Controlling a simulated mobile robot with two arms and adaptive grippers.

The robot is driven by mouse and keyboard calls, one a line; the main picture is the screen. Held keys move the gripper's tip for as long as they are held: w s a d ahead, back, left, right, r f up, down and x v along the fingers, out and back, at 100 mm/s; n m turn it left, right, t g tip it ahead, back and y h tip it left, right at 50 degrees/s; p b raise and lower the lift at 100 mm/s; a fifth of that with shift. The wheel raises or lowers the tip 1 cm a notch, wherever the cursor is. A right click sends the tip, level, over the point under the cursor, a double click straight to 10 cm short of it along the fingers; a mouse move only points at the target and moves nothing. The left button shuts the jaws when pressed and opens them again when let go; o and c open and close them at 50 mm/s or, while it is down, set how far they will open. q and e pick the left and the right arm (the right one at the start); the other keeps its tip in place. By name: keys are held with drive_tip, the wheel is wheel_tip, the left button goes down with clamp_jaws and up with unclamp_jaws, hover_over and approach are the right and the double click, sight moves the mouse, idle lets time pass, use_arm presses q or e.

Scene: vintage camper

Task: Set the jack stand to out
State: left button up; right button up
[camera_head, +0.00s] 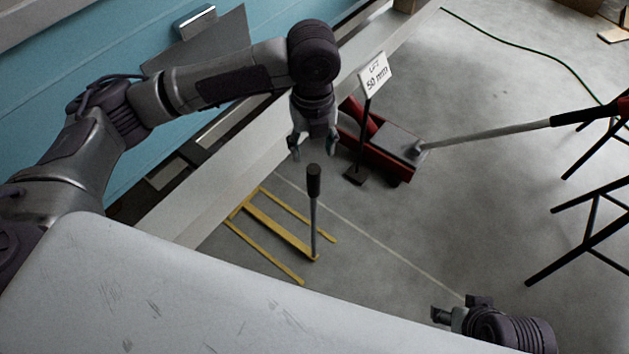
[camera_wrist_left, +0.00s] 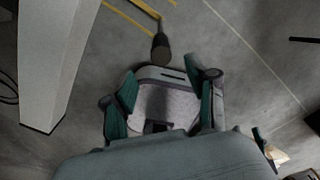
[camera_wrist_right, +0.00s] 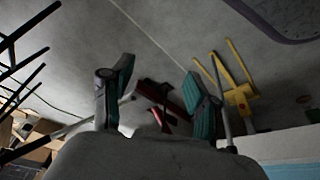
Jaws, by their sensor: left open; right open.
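A grey rod with a black grip (camera_head: 314,181) stands upright on the floor at a yellow slotted frame (camera_head: 262,225), which I take to be the jack stand. My left gripper (camera_head: 314,152) is open and empty, just above and behind the black grip in the head view. In the left wrist view the grip (camera_wrist_left: 160,47) shows ahead of the open fingers, apart from them. The yellow part (camera_wrist_right: 238,95) also shows in the right wrist view. My right gripper (camera_head: 440,315) is open and empty at the bottom right, away from the rod.
A red floor jack (camera_head: 375,150) with a long handle (camera_head: 490,132) lies behind the rod. A sign (camera_head: 375,76) reading "LIFT 50 mm" stands beside it. Black sawhorse legs (camera_head: 585,235) are at the right. The blue camper side (camera_head: 90,60) is at the left. Open floor lies centre right.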

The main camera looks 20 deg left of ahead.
sight(313, 169)
use_arm(q)
wheel_tip(313, 169, down, 3)
drive_tip(key=shift+r+b, duration=0.1)
drive_tip(key=shift+b, duration=0.25)
wheel_tip(313, 169, down, 5)
drive_tip(key=shift+r+b, duration=0.15)
drive_tip(key=shift+b, duration=0.65)
wheel_tip(313, 169, down, 5)
drive_tip(key=shift+f+b, duration=0.1)
drive_tip(key=shift+b, duration=0.75)
drive_tip(key=shift+f, duration=0.1)
use_arm(e)
drive_tip(key=w+a+r+t+y, duration=0.1)
drive_tip(key=w+a+r+t, duration=0.1)
drive_tip(key=w+r+t, duration=0.2)
drive_tip(key=w+a+r+t+y, duration=0.1)
drive_tip(key=w+a+r+t, duration=0.2)
drive_tip(key=w+t, duration=0.3)
drive_tip(key=w+r, duration=0.1)
drive_tip(key=w, duration=0.3)
drive_tip(key=shift+w+a+r+n+y, duration=0.15)
drive_tip(key=shift+r+n+y, duration=0.15)
drive_tip(key=shift+r+y, duration=0.1)
use_arm(q)
drive_tip(key=shift+c, duration=0.3)
clamp_jaws()
